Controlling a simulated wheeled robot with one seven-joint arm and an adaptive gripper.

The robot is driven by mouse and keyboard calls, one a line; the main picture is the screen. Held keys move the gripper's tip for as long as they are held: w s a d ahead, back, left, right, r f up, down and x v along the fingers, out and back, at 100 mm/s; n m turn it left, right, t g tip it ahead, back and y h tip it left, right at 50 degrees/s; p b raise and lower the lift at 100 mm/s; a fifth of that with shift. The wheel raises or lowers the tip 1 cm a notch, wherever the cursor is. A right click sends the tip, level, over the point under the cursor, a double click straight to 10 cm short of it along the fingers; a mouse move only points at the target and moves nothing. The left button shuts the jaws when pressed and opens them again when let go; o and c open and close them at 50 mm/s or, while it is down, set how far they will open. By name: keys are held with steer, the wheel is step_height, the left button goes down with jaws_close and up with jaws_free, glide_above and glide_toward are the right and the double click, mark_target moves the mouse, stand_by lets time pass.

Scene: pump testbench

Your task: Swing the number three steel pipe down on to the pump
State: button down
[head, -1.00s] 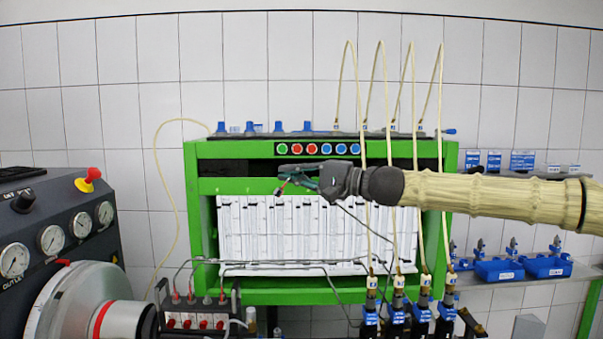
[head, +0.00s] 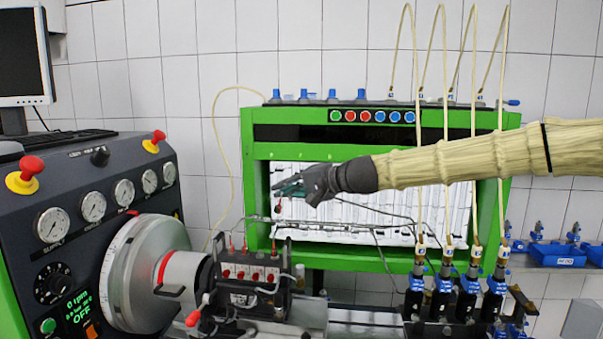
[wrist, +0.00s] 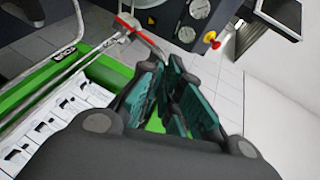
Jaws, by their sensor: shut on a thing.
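My gripper (head: 290,187) reaches in from the right in front of the green bench. Its teal fingers (wrist: 175,95) are shut on a thin steel pipe (wrist: 152,46), near its red-tipped end (head: 278,206). That end hangs just below the fingers, in the air above the pump. The pipe runs right from my gripper towards the injectors. No number can be read on it. The pump (head: 250,270) is a dark block with red fittings, below and left of my gripper. Other steel pipes (head: 330,222) run right from red ends on the pump.
The grey drive wheel (head: 140,270) and gauge panel (head: 85,190) stand left of the pump. Several injectors (head: 442,295) with tall cream hoses stand at right. The green bench (head: 290,152) and its glass tubes (head: 375,208) are close behind my gripper.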

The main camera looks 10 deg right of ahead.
steer(key=w+a+f+g+h, duration=0.1)
steer(key=a+f, duration=0.3)
steer(key=f, duration=0.3)
steer(key=shift+a+f+n+h, duration=0.15)
steer(key=shift+n+h, duration=0.15)
steer(key=shift+w, duration=0.1)
steer(key=c, duration=1.6)
jaws_free()
steer(key=v, duration=1.2)
